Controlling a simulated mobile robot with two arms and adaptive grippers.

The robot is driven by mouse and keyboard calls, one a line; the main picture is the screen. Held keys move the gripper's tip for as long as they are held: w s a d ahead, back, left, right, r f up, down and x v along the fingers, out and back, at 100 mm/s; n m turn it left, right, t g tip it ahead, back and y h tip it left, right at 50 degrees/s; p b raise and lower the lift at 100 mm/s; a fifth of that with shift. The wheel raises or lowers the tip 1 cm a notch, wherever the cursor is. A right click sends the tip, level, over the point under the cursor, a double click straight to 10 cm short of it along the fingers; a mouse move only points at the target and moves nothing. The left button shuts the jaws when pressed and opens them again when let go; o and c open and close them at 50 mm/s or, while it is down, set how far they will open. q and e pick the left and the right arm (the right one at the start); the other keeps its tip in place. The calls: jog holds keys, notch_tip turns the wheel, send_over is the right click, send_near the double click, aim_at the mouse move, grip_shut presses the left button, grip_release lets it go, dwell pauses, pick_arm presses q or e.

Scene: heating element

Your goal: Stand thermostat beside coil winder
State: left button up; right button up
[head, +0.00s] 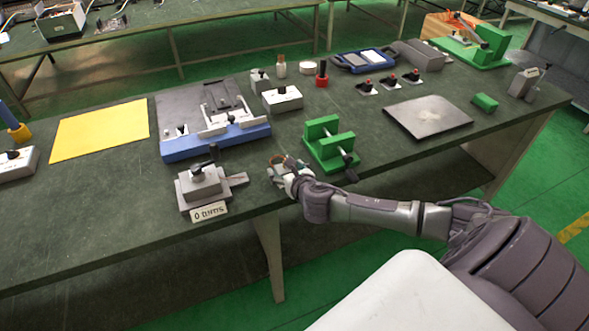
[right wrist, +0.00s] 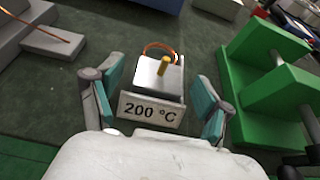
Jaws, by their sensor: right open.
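The thermostat is a small pale box (right wrist: 152,78) with a brass knob, a copper loop behind it and a "200 °C" plate on its front. It stands upright on the table in the right wrist view. My right gripper (right wrist: 155,98) is open, its teal-padded fingers on either side of the box with gaps showing. In the head view my right gripper (head: 285,172) is at the table's front edge and hides most of the thermostat. A grey device marked "0 turns" (head: 203,186), apparently the coil winder, stands just left of it. My left gripper is not in view.
A green frame with a black-handled crank (head: 330,145) stands close on the right of my right gripper. A blue-based fixture (head: 215,140) lies behind the grey device. A yellow sheet (head: 100,130) lies at left. The table front left of the grey device is clear.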

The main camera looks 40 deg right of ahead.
jog(key=v, duration=1)
jog(key=shift+s, duration=0.2)
jog(key=shift+a+f, duration=0.1)
jog(key=shift+a, duration=0.05)
jog(key=a+f+m+g+y, duration=0.1)
jog(key=a+f+m+y, duration=0.1)
jog(key=a+f+m, duration=0.45)
jog(key=a+f+m+g+y, duration=0.1)
jog(key=a+f+m, duration=0.2)
jog(key=f+m, duration=0.6)
jog(key=s+d+f+m+g, duration=0.2)
jog(key=s+f+m, duration=0.3)
jog(key=f, duration=0.5)
jog(key=s+d+f+m+g, duration=0.1)
jog(key=s+f+m+g, duration=0.1)
jog(key=s+f, duration=0.7)
jog(key=s+a+f+m+g, duration=0.1)
jog(key=s+f+m+g, duration=0.1)
jog(key=s+f, duration=0.3)
jog(key=s+a+f+m+g, duration=0.2)
jog(key=s+f, duration=0.3)
jog(key=s, duration=0.7)
jog(key=s+a+f+m+g, duration=0.1)
jog(key=s+f+m, duration=0.3)
jog(key=s, duration=0.5)
jog(key=shift+a+f+g, duration=0.3)
jog(key=shift+f+g, duration=0.2)
jog(key=shift+f, duration=0.1)
